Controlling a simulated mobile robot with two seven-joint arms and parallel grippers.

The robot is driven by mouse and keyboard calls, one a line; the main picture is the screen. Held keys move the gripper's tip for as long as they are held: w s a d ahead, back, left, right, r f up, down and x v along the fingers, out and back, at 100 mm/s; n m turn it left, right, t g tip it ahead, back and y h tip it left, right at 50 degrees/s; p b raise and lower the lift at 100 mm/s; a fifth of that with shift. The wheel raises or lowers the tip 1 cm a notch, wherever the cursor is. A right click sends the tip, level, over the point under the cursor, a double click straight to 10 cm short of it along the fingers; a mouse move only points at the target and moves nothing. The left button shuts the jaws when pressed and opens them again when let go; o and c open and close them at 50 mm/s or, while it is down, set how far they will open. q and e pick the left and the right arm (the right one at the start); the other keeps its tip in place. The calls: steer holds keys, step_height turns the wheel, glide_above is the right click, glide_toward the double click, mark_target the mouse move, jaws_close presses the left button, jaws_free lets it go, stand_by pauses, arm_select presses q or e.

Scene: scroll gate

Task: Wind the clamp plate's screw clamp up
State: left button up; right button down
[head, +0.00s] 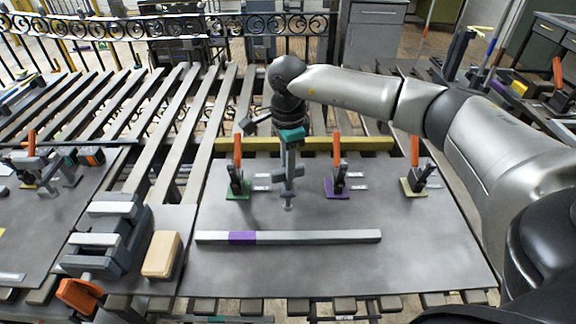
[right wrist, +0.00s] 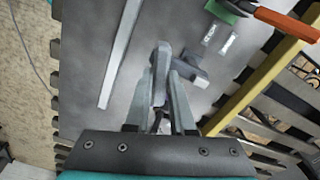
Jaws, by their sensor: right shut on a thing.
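The clamp plate (head: 330,262) is a grey sheet on the slatted bench, below my right gripper. A grey screw clamp (head: 288,184) stands on it between the green-based and purple-based toggle clamps. It has a short crossbar and a rounded lower end. My right gripper (head: 288,160) comes down from above and is shut on the upper part of the screw clamp. In the right wrist view, the gripper's two fingers (right wrist: 166,92) are close together, with the grey screw clamp (right wrist: 193,70) just beyond them. My left gripper is not in view.
Toggle clamps with orange levers stand on green (head: 238,188), purple (head: 337,188) and yellow (head: 413,187) bases. A grey bar with a purple band (head: 242,238) lies in front. A tan block (head: 161,254) and a dark grey vise-like fixture (head: 105,235) are at left.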

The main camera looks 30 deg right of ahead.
steer(key=shift+s+f, duration=0.15)
steer(key=shift+f, duration=0.1)
steer(key=c, duration=0.8)
jaws_free()
steer(key=shift+r, duration=0.1)
steer(key=shift+o, duration=0.2)
steer(key=shift+w+r, duration=0.15)
steer(key=shift+w, duration=0.05)
step_height(320, 180, up, 15)
